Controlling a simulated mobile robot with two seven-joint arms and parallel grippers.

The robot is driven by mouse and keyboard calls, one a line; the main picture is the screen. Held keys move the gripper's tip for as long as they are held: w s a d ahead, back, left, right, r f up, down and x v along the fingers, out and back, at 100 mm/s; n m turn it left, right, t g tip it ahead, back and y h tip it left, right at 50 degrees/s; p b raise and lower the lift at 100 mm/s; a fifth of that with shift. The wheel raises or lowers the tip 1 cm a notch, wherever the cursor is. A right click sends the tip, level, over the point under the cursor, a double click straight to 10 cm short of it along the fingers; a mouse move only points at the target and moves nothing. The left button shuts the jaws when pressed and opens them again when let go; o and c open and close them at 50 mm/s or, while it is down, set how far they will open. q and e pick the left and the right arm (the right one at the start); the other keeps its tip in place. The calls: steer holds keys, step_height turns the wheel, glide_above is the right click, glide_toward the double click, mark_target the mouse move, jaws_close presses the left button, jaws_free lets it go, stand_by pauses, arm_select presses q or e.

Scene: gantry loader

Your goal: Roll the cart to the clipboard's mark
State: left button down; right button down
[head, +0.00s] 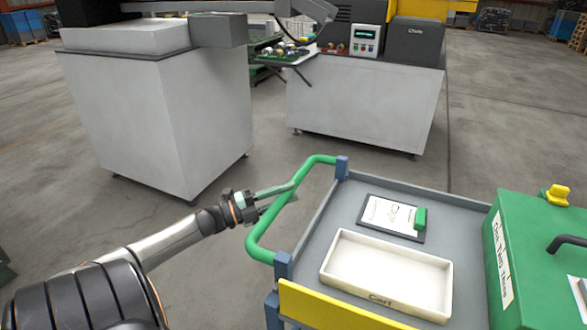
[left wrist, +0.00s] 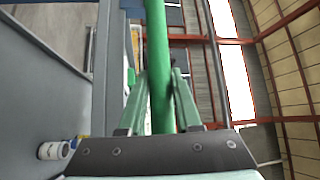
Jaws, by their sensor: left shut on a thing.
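The cart (head: 340,195) is grey with blue corner posts and a green push handle (head: 262,236) on its left side. My left gripper (head: 284,195) is shut on the green handle. In the left wrist view the handle (left wrist: 159,60) runs between the two fingers (left wrist: 160,115). The clipboard (head: 392,217) lies flat on the cart's top, with a white sheet and a green object at its right edge. The sheet's writing is too small to read. My right gripper is not in view. No floor mark can be made out.
A cream tray (head: 387,272) labelled "Cart" sits on the cart in front of the clipboard. A green box (head: 540,250) stands at the cart's right. Two white machine cabinets (head: 165,115) and (head: 365,105) stand beyond it. Grey floor (head: 250,185) is open between cart and cabinets.

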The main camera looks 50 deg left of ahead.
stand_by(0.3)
arm_select(q)
steer(key=c, duration=0.6)
jaws_free()
steer(key=shift+s, duration=0.1)
steer(key=v, duration=1.2)
steer(key=shift+s+a, duration=0.1)
steer(key=shift+s, duration=0.15)
